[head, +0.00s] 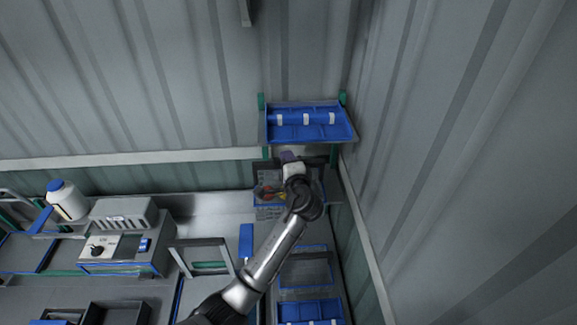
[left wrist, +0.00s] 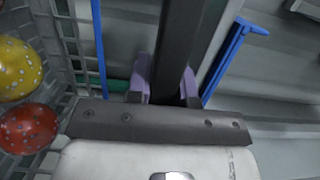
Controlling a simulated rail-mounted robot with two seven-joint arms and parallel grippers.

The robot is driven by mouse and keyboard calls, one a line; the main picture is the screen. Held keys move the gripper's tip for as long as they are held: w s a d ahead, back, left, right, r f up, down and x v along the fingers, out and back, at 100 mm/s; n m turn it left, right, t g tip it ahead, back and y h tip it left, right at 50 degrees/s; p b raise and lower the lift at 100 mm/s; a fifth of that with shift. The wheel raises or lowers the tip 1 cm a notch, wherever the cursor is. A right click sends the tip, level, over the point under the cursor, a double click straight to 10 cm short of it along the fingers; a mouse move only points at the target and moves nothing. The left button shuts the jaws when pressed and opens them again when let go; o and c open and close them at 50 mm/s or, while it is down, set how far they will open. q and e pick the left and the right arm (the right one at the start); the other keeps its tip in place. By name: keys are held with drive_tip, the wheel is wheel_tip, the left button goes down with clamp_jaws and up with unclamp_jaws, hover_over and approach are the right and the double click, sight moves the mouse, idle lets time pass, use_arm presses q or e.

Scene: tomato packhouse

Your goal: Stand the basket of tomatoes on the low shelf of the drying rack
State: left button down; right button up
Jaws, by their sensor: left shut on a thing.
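The grey mesh basket (head: 268,213) hangs at or just in front of the rack in the head view, partly hidden by my arm. Red and yellow tomatoes (head: 268,193) lie in it. In the left wrist view a yellow tomato (left wrist: 18,68) and a red tomato (left wrist: 28,128) sit inside its mesh wall (left wrist: 72,45). My left gripper (head: 288,158) is above the basket. Its purple fingers (left wrist: 166,85) are shut on the dark handle bar (left wrist: 180,40). The drying rack has green posts and a blue upper shelf (head: 305,135). I cannot tell whether the basket touches a shelf. My right gripper is out of view.
Blue trays (head: 308,310) lie low at the bottom, right of my arm. A bench on the left carries a grey device with a knob (head: 105,250), a grey slotted box (head: 123,215) and a white bottle (head: 67,200). Corrugated walls close in behind and at right.

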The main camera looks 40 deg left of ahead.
use_arm(q)
drive_tip(key=w+a+f, duration=0.1)
drive_tip(key=f, duration=0.1)
drive_tip(key=w+a+f+p, duration=0.1)
drive_tip(key=w+f, duration=0.1)
drive_tip(key=w+a+f+p, duration=0.1)
drive_tip(key=a+f, duration=0.1)
drive_tip(key=f, duration=0.1)
drive_tip(key=shift+w, duration=0.2)
drive_tip(key=shift+a+f, duration=0.1)
drive_tip(key=shift+f, duration=0.3)
drive_tip(key=c, duration=1)
unclamp_jaws()
